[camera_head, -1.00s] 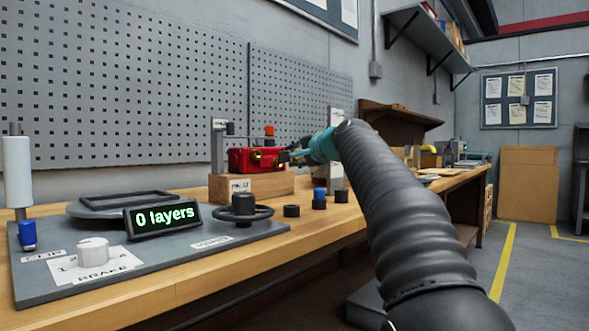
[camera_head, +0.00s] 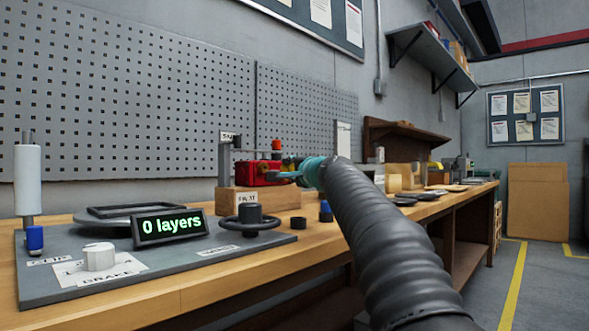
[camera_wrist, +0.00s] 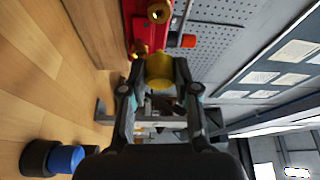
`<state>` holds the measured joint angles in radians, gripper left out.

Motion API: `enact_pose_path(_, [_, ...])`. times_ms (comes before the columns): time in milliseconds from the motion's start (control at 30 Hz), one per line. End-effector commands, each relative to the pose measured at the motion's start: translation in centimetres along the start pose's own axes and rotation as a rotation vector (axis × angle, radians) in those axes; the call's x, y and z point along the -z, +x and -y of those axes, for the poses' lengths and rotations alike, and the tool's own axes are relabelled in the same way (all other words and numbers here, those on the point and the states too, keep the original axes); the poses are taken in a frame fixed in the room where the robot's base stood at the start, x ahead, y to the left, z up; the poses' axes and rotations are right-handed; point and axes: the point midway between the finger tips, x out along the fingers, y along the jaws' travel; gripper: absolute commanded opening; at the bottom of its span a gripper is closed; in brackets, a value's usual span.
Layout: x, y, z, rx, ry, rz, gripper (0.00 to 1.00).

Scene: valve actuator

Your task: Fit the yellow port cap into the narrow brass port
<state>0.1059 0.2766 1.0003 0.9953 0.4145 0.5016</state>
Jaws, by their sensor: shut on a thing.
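The yellow port cap (camera_wrist: 159,74) is between the fingertips of my gripper (camera_wrist: 158,80) in the wrist view, and the gripper is shut on it. The red valve actuator (camera_wrist: 150,32) is just beyond. One brass port (camera_wrist: 159,11) is at the top and a smaller-looking brass fitting (camera_wrist: 140,51) lies close to the cap's upper left. Whether the cap touches it, I cannot tell. In the head view, my gripper (camera_head: 288,174) is at the right side of the red actuator (camera_head: 257,172), on a wooden block (camera_head: 270,199). The cap and ports are unclear there.
A blue cap (camera_head: 325,212) and a black ring (camera_head: 298,223) stand on the bench right of the block. A handwheel (camera_head: 248,220) and a display reading "0 layers" (camera_head: 170,227) are at left.

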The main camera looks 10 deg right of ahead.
Motion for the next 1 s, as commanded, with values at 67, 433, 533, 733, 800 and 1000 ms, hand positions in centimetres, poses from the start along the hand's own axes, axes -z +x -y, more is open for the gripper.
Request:
enact_pose_path(67, [-0.2,0.5,0.2,-0.001,0.0,0.0,0.12])
enact_pose_path(433, [-1.4,3.3,0.3,0.0,-0.001,0.001,0.12])
enact_pose_path(533, [-1.7,4.0,0.2,-0.001,0.0,0.002,0.12])
enact_pose_path(733, [-2.0,4.7,0.1,0.001,-0.001,0.0,0.12])
enact_pose_path(800, [-2.0,4.7,0.1,0.001,-0.001,0.0,0.12])
enact_pose_path(1000, [-2.0,4.7,0.1,0.001,-0.001,0.0,0.12])
